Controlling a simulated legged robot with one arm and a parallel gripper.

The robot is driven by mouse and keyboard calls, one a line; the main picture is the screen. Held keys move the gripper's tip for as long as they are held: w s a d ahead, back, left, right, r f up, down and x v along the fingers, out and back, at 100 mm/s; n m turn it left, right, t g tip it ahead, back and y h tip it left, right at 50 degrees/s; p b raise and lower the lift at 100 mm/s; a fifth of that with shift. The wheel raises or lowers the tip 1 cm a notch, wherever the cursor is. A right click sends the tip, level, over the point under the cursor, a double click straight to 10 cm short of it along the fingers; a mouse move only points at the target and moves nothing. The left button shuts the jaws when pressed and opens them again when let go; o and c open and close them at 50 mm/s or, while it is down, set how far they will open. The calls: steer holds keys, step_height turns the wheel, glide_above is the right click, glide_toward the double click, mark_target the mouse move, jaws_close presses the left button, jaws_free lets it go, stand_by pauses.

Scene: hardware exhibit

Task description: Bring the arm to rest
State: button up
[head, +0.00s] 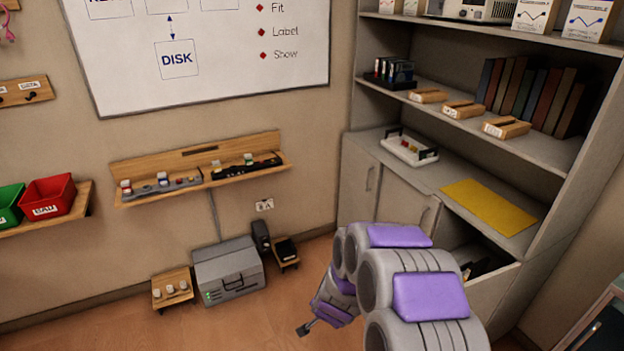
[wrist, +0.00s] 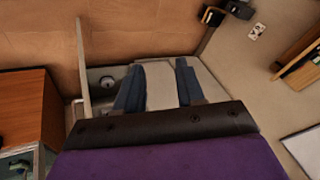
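My arm (head: 410,290), grey with purple pads, reaches in from the lower right of the head view and bends down to the left. A small dark tip at its end (head: 305,328) is over the wood floor; finger detail is too small there. In the wrist view my gripper (wrist: 160,66) has two dark blue fingers standing apart. A pale strip shows between them; I cannot tell whether it is touched or lies behind. Behind the fingers is a grey, box-like space with a small round thing (wrist: 107,82) at its left.
A cabinet with shelves (head: 365,185) stands at the right; an open drawer (head: 490,290) juts out beside my arm. A white tray (head: 408,147) and yellow mat (head: 489,206) lie on its counter. A grey box (head: 230,270) stands by the wall. Floor at lower left is clear.

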steer(key=s+r+n+g+y, duration=0.25)
steer(key=s+r+n, duration=0.25)
steer(key=s+r, duration=1)
steer(key=s+d+r+n+g+h, duration=0.1)
steer(key=s+d+r, duration=0.2)
steer(key=s, duration=0.5)
steer(key=s+d+r+n+g+h, duration=0.1)
steer(key=s+d+r+g, duration=0.1)
steer(key=s, duration=0.6)
steer(key=s+d+r+n+g+h, duration=0.1)
steer(key=s+d+r+g, duration=0.1)
steer(key=s+d+r, duration=0.3)
steer(key=s+r, duration=0.1)
steer(key=s, duration=0.2)
steer(key=shift+r, duration=0.25)
